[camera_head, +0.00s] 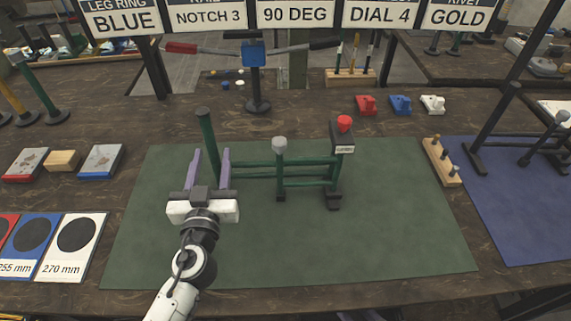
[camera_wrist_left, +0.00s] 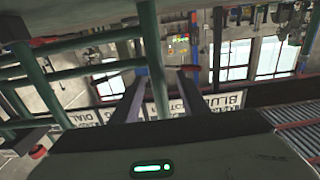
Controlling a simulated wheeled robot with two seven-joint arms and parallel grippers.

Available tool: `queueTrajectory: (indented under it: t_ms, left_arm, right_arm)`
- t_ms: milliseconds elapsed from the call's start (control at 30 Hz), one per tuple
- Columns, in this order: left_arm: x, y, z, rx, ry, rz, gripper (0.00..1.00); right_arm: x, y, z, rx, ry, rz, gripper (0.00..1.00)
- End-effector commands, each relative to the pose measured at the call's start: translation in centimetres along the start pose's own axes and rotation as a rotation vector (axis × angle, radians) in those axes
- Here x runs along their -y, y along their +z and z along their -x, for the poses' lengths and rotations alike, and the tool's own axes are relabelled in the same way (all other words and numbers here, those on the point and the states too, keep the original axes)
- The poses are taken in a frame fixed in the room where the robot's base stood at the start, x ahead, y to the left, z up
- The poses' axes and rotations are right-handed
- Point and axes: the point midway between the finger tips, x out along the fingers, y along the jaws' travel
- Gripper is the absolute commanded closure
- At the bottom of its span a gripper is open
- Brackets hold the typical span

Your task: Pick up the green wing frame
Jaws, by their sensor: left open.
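The green wing frame (camera_head: 305,183) stands upright on the dark green mat (camera_head: 400,225), with several posts joined by green rails. A grey knob tops its middle post, and a red knob with a small label sits on its right post. My left gripper (camera_head: 211,151) is open at the frame's left post (camera_head: 207,135), with one pale purple finger on each side of it. In the left wrist view, the post (camera_wrist_left: 155,60) also shows between the spread fingers of the left gripper (camera_wrist_left: 160,88). Whether either finger touches it, I cannot tell. My right gripper is out of view.
A blue-headed stand (camera_head: 253,53) with long handles rises behind the mat. Red (camera_head: 366,105), blue (camera_head: 401,105) and white (camera_head: 432,104) small parts sit at the back right. A wooden peg block (camera_head: 441,162) borders the blue mat (camera_head: 510,210). The mat's front is clear.

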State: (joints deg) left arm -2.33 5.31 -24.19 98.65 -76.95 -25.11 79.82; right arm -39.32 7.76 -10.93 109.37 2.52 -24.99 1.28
Motion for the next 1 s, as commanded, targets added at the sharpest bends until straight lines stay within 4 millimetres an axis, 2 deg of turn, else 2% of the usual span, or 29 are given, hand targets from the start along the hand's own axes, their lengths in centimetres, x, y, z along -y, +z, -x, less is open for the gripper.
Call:
queueTrajectory:
  t_ms: [167,400,700,733,967,1000]
  left_arm:
    - [-0.1,0.1,-1.5,0.0,0.001,-0.001,0.59]
    - [-0.2,0.4,-4.9,0.0,0.0,-0.001,0.59]
    - [-0.2,0.5,-5.5,0.001,0.001,0.001,0.59]
    - [-0.2,0.5,-5.5,0.001,0.001,0.001,0.61]
    - [-0.2,0.5,-5.5,0.001,0.001,0.001,1.0]
    - [-0.2,0.5,-5.5,0.001,0.001,0.001,1.0]
  right_arm:
    - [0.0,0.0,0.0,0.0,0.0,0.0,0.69]
    - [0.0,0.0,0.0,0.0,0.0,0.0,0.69]
    - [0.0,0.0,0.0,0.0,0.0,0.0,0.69]
    - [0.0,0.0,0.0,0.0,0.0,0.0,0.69]
    - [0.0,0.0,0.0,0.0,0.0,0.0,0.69]
    - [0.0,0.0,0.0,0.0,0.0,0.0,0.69]
